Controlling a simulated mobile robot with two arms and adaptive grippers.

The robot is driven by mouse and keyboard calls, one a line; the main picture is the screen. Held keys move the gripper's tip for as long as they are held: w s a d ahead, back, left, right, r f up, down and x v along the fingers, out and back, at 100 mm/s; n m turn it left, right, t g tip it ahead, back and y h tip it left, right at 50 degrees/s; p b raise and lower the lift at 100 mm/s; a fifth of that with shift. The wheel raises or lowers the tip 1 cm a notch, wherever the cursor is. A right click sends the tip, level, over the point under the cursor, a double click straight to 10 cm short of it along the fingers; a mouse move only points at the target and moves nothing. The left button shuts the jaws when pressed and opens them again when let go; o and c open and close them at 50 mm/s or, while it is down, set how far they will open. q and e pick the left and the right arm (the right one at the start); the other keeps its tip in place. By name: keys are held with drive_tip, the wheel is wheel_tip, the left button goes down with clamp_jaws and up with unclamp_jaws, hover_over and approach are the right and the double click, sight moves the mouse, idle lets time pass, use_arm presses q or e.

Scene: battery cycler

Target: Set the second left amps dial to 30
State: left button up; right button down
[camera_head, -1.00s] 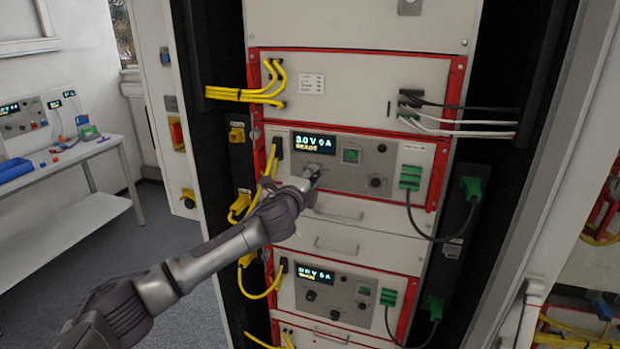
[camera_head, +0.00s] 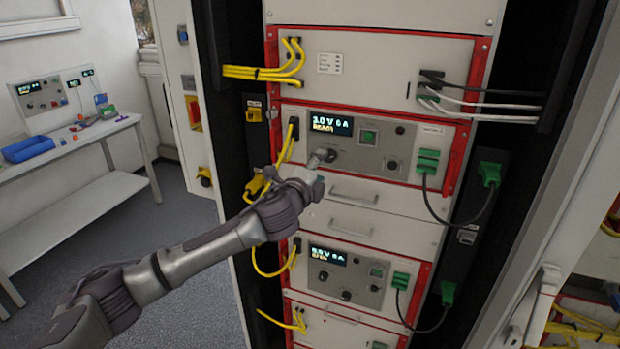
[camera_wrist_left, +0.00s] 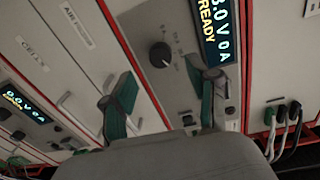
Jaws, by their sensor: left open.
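The upper cycler unit (camera_head: 372,145) has a grey panel with a lit display (camera_head: 330,124) that seems to read 3.0 V 0 A, READY. A dark round dial (camera_head: 331,155) sits below that display. In the left wrist view the dial (camera_wrist_left: 160,54) stands ahead of my fingers and apart from them. My left gripper (camera_head: 317,169) is in front of the panel, just below and left of the dial. Its two green-padded fingers are spread and empty in the left wrist view (camera_wrist_left: 163,100). My right gripper is not in view.
A lower unit (camera_head: 345,275) has its own display and knobs. Another knob (camera_head: 393,164) is at the upper panel's right. Yellow cables (camera_head: 270,73) and green connectors (camera_head: 428,160) flank the units. A drawer handle (camera_head: 353,195) sticks out below. A bench (camera_head: 75,135) is at left.

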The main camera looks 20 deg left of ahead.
use_arm(q)
drive_tip(key=s, duration=0.6)
drive_tip(key=shift+s+r, duration=0.15)
drive_tip(key=shift+a, duration=0.1)
